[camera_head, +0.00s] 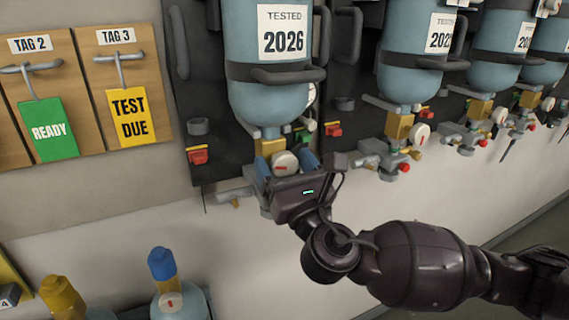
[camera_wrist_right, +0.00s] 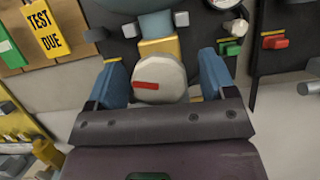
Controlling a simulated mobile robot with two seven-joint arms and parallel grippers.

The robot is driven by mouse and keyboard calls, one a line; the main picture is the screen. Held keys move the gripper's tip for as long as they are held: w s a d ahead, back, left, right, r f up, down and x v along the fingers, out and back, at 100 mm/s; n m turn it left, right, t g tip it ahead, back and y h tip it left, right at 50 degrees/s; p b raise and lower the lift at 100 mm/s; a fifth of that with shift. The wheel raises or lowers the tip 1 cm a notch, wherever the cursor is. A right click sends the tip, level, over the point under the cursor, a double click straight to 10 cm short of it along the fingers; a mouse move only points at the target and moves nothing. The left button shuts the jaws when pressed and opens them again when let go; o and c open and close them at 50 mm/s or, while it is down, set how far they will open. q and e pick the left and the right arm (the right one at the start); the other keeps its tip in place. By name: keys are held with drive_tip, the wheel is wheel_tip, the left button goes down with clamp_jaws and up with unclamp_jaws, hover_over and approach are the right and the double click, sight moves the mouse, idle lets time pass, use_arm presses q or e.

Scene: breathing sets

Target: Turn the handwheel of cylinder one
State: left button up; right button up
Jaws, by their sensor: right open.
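The cylinder marked 2026 (camera_head: 268,95) hangs upside down on a dark back plate at the upper middle of the head view. Its handwheel (camera_head: 286,163) is a pale round knob with a red mark, below a brass valve block (camera_head: 268,147). My right gripper (camera_head: 290,165) is at the handwheel, its blue fingers on either side. In the right wrist view the handwheel (camera_wrist_right: 159,82) lies between the two open fingers (camera_wrist_right: 163,80), with a visible gap at the right finger. Contact at the left finger is hard to tell. My left gripper is not in view.
More cylinders (camera_head: 415,45) with similar valves hang to the right. A green READY tag (camera_head: 48,130) and a yellow TEST DUE tag (camera_head: 129,117) hang on wooden boards at left. A blue-capped cylinder (camera_head: 163,265) stands low at left. A red lever (camera_head: 198,155) is beside the valve.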

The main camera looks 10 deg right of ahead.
drive_tip(key=c, duration=0.9)
drive_tip(key=shift+m, duration=0.5)
drive_tip(key=m+h, duration=0.2)
drive_tip(key=m, duration=0.1)
drive_tip(key=shift+m, duration=0.3)
drive_tip(key=shift+m+h+p, duration=0.45)
drive_tip(key=shift+m+h, duration=0.95)
drive_tip(key=shift+m, duration=1.1)
drive_tip(key=o, duration=0.9)
